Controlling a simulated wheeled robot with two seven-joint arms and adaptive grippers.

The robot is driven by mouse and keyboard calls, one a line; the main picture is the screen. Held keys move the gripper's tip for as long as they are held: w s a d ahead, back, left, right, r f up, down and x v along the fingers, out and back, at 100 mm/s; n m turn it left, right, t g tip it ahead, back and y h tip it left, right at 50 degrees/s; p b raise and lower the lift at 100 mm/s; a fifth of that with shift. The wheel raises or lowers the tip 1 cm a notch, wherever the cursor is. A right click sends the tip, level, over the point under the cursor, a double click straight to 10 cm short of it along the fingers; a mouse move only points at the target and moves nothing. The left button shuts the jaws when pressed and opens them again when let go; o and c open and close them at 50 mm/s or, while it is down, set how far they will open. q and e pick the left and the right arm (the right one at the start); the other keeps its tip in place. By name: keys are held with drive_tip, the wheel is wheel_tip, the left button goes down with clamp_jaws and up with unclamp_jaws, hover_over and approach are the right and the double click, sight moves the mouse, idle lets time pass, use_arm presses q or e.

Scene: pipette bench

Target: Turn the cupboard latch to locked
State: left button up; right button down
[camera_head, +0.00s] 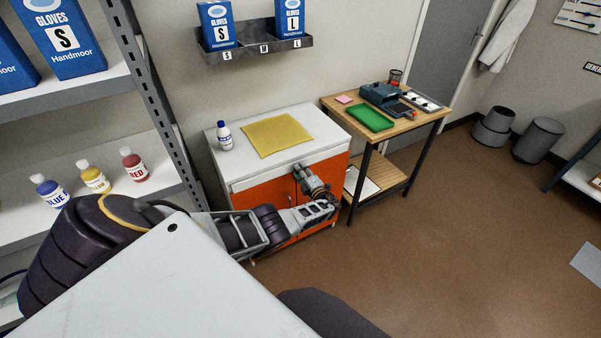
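The cupboard (264,193) has orange doors and a white top, and it stands against the wall in the middle of the view. My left arm reaches across from the left, low in front of it. My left gripper (299,172) is at the upper part of the cupboard front, near where the doors meet. Its fingers are small and seen from behind, so I cannot tell whether they are open or shut, or touching anything. The latch cannot be made out; the gripper seems to cover that area. My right gripper is out of view.
A yellow cloth (278,135) and a white bottle (224,136) are on the cupboard top. A wooden bench (334,107) with a green tray (369,117) stands close on the right. A shelf rack (159,92) with several bottles is at left.

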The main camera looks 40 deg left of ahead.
use_arm(q)
drive_tip(key=o, duration=0.3)
drive_tip(key=v, duration=1.2)
idle(0.7)
drive_tip(key=shift+w+n, duration=0.1)
drive_tip(key=shift+n, duration=0.2)
idle(0.3)
